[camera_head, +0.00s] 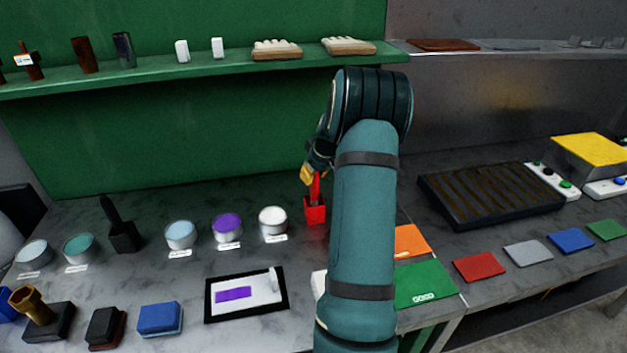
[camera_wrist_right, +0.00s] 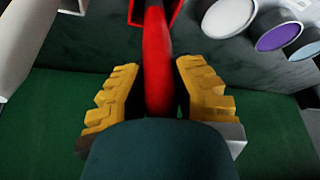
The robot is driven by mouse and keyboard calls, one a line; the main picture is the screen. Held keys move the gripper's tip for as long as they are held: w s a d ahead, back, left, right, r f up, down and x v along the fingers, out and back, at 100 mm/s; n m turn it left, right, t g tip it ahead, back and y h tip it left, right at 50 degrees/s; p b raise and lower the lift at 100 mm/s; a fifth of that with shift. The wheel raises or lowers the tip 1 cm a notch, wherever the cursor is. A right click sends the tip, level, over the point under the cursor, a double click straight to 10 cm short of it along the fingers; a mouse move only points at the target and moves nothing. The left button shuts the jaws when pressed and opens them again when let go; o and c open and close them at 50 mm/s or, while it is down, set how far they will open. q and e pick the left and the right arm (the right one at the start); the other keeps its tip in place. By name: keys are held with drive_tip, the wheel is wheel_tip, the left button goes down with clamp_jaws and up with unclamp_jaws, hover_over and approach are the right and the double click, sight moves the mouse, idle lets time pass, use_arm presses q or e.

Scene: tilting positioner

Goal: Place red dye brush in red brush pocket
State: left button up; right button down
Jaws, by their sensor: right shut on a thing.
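The red dye brush (camera_head: 315,187) stands roughly upright, its lower end at the opening of the red brush pocket (camera_head: 314,216) on the grey counter. In the right wrist view the red brush (camera_wrist_right: 157,60) runs between the yellow fingers, and its dark far end is within the red rim of the pocket (camera_wrist_right: 136,12). How deep it sits is hidden. My right gripper (camera_head: 308,174) is shut on the brush above the pocket; it also shows in the right wrist view (camera_wrist_right: 158,78). My left gripper is not in view.
White (camera_head: 273,219), purple (camera_head: 227,226) and blue (camera_head: 180,234) dye pots stand left of the pocket. A dark brush in a black holder (camera_head: 123,235) is farther left. A framed print (camera_head: 246,294) lies in front. A green shelf (camera_head: 220,68) hangs behind.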

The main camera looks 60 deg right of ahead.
drive_tip(key=shift+f, duration=0.75)
drive_tip(key=shift+f, duration=0.15)
drive_tip(key=c, duration=0.9)
unclamp_jaws()
drive_tip(key=shift+r, duration=0.25)
drive_tip(key=v, duration=1.2)
drive_tip(key=shift+f, duration=0.1)
